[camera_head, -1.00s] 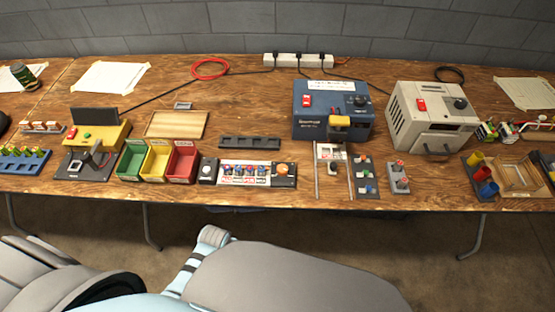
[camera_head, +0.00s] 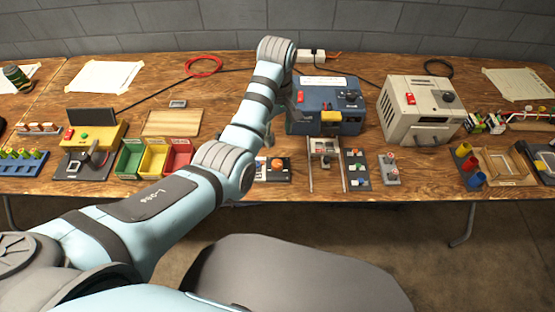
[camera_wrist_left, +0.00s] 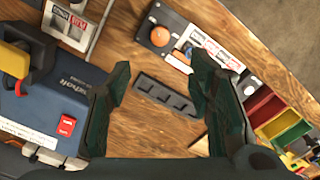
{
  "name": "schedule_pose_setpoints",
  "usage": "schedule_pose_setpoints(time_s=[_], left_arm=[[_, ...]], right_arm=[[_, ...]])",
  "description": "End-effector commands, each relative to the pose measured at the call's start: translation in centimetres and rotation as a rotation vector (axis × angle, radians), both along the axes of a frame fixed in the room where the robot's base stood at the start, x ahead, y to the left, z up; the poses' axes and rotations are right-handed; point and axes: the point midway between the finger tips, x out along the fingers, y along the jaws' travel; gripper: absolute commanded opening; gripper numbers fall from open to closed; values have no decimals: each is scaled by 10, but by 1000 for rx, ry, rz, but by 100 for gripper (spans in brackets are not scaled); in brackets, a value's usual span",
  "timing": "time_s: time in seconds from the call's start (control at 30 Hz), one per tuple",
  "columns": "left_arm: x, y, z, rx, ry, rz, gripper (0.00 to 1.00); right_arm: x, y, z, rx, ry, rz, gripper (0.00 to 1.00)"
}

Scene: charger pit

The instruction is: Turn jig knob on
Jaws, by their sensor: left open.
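A round orange knob (camera_head: 277,164) sits on a dark block at the right end of a low slotted jig near the table's front edge. It also shows at the top of the left wrist view (camera_wrist_left: 160,36). Its turned position is too small to tell. My left gripper (camera_wrist_left: 160,88) is open and empty, its two dark fingers spread above the table over a dark slotted strip (camera_wrist_left: 166,96). My right gripper is not in view.
A blue machine (camera_head: 318,122) with a red switch and a yellow part stands right of my left gripper. A beige machine (camera_head: 425,120) is further right. Green, yellow and red bins (camera_head: 128,160) stand left, partly behind my arm. Small blocks (camera_head: 356,170) with buttons lie along the front edge.

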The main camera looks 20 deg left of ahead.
Motion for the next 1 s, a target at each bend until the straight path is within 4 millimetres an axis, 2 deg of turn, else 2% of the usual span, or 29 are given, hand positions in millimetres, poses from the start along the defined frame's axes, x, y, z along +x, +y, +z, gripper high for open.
schedule_pose_setpoints(time_s=[0.07,0.17,0.4,0.53,0.67,0.9,0.93,1.0], left_arm=[[0,-1,-6,2,8,6,48],[0,-1,-28,2,8,6,48],[-1,-1,-100,1,7,4,48],[0,-1,-128,0,5,3,48],[0,-1,-141,1,4,3,48],[0,-1,-141,1,2,3,48],[0,-1,-141,1,2,3,46],[0,-1,-141,1,2,3,35]], right_arm=[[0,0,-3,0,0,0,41],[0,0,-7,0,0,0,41],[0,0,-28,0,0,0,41],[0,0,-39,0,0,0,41],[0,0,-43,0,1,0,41],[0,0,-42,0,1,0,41],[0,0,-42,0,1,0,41],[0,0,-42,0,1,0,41]])
